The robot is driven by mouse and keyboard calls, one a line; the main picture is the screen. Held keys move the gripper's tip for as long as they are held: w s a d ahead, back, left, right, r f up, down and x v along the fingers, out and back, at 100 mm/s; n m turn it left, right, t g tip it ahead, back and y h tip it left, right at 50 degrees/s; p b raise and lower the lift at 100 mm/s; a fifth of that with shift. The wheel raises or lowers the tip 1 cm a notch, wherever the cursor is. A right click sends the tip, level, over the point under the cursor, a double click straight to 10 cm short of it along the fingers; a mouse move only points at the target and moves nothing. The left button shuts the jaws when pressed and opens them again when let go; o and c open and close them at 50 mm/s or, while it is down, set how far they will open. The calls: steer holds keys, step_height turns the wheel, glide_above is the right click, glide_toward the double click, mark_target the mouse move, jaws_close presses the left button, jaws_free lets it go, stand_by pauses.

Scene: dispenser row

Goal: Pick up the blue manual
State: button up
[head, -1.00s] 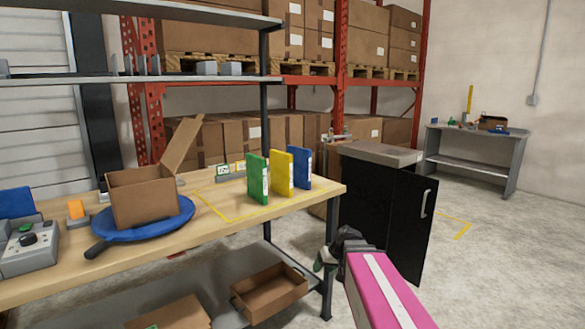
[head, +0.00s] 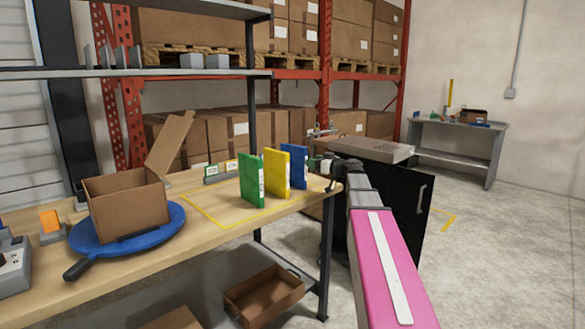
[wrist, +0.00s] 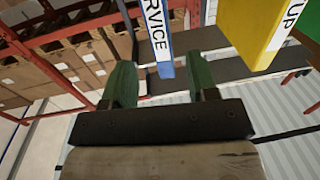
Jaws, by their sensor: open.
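The blue manual (head: 298,167) stands upright on the wooden workbench near its right end, last in a row with a yellow manual (head: 276,170) and a green manual (head: 251,179). My gripper (head: 319,165) is just right of the blue manual at about its height. In the wrist view, my open gripper (wrist: 163,82) has one green finger on each side of the blue manual's spine (wrist: 157,38), which reads "SERVICE". The gap is empty near the palm; I cannot tell whether the fingertips reach past the spine. The yellow manual (wrist: 262,30) is to the right there.
The manuals stand inside a yellow outline on the workbench (head: 215,205). A cardboard box (head: 127,203) sits on a blue round tray (head: 88,240) at left. A black cabinet (head: 410,205) stands right of the bench. A shelf (head: 170,72) hangs above.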

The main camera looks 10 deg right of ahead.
mark_target(300, 160)
steer(key=f+x, duration=0.1)
steer(key=x, duration=0.7)
steer(key=shift+s, duration=0.1)
jaws_close()
